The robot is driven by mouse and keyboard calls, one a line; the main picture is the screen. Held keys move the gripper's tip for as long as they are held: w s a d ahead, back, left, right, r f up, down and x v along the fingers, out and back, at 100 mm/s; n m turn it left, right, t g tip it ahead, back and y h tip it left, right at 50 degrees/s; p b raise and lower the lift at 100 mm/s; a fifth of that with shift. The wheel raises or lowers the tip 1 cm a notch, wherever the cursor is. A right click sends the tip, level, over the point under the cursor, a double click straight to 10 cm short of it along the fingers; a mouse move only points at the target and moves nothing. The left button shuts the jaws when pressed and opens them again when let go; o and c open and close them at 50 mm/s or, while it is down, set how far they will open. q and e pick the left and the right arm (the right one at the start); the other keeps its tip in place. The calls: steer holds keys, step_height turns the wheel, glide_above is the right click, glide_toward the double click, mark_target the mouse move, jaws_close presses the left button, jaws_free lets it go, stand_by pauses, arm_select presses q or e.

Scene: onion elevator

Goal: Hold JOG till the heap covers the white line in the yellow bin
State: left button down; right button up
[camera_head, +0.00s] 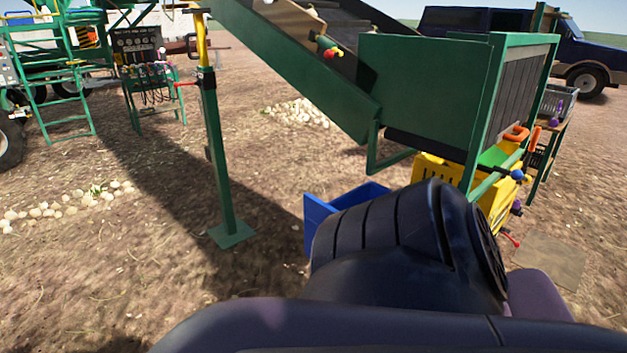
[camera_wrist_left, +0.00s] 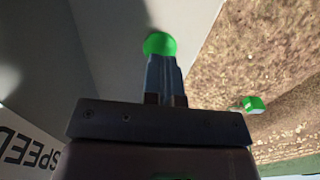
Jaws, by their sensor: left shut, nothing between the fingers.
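In the left wrist view my left gripper (camera_wrist_left: 164,62) is shut with nothing between its fingers. Its tips are at a round green button (camera_wrist_left: 160,43) on a grey panel; they overlap its lower edge, and I cannot tell whether the button is pressed in. Upside-down "SPEED" lettering (camera_wrist_left: 28,148) shows at lower left. In the head view the yellow bin (camera_head: 432,172) stands under the green elevator housing (camera_head: 425,85), partly hidden by my dark arm. Its inside, the white line and any heap are hidden. My right gripper is not in view.
A blue bin (camera_head: 318,212) stands left of the yellow bin. A green post (camera_head: 222,165) stands on the dirt further left. A grey crate (camera_head: 556,102) is at the right. Onions (camera_head: 62,208) lie on the ground at left. A second green piece (camera_wrist_left: 254,104) shows in the wrist view.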

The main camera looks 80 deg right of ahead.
arm_select(q)
steer(key=shift+f, duration=0.4)
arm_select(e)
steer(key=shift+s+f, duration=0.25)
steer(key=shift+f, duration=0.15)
